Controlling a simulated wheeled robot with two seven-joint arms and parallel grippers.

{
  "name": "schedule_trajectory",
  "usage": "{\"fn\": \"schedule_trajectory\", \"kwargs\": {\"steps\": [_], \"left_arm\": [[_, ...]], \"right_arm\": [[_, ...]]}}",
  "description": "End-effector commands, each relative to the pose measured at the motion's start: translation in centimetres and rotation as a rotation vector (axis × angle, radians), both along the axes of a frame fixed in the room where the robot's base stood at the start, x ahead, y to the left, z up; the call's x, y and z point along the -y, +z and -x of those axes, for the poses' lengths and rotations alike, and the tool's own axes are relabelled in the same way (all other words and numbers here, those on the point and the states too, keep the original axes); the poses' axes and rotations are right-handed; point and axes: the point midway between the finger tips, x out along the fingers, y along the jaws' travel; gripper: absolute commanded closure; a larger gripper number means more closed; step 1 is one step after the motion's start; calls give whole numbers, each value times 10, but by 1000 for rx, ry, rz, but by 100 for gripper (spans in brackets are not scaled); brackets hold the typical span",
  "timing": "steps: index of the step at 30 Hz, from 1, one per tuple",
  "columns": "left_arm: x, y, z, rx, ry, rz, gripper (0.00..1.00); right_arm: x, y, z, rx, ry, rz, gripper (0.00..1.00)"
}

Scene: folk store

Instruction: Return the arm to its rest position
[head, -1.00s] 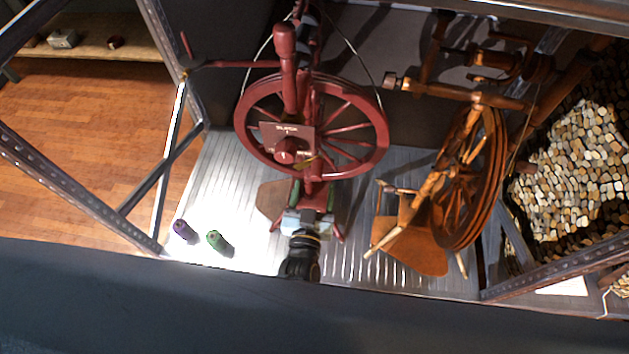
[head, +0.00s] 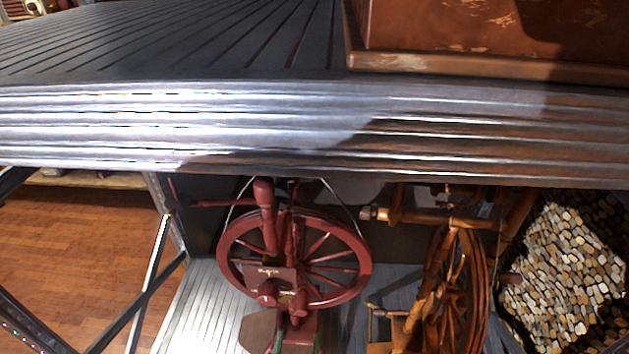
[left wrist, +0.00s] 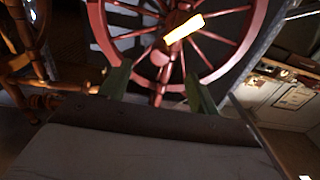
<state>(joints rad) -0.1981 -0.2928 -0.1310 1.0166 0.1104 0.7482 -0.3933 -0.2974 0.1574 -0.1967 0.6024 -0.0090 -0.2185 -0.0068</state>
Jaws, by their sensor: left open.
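My left gripper (head: 296,342) shows only at the bottom edge of the head view, as green fingertips low in front of the red spinning wheel (head: 262,205). In the left wrist view, my left gripper (left wrist: 158,76) has its two green fingers spread apart with nothing between them. The red wheel (left wrist: 94,20) stands beyond the fingers in that view. I cannot tell how close the fingers are to it. The rest of my left arm is hidden in the head view. My right gripper is not in view.
A ribbed metal shelf edge (head: 250,125) crosses above the spinning wheels, with a brown box (head: 450,40) on it. A wooden spinning wheel (head: 478,290) stands at the right. Slanted metal frame bars (head: 135,300) are at the left. Bare lower shelf (head: 205,300) shows beside the red wheel.

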Motion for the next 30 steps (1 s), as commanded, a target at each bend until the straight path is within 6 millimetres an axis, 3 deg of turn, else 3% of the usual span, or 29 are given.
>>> {"fn": "schedule_trajectory", "kwargs": {"steps": [4,8,12,18,24,27,30], "left_arm": [[-2,-16,7,-51,-26,-8,38],[-12,-72,36,-237,-108,-28,38],[-41,-154,97,-547,-196,-63,38],[-109,-239,204,-983,-232,-122,38],[-180,-275,298,-1320,-190,-180,38],[-203,-280,326,-1417,-167,-199,38],[-214,-282,340,-1466,-154,-209,38]], "right_arm": [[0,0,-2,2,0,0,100],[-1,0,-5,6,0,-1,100],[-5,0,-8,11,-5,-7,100],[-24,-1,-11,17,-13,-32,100],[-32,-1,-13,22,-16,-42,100],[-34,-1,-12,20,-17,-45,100],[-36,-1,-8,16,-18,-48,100]]}}
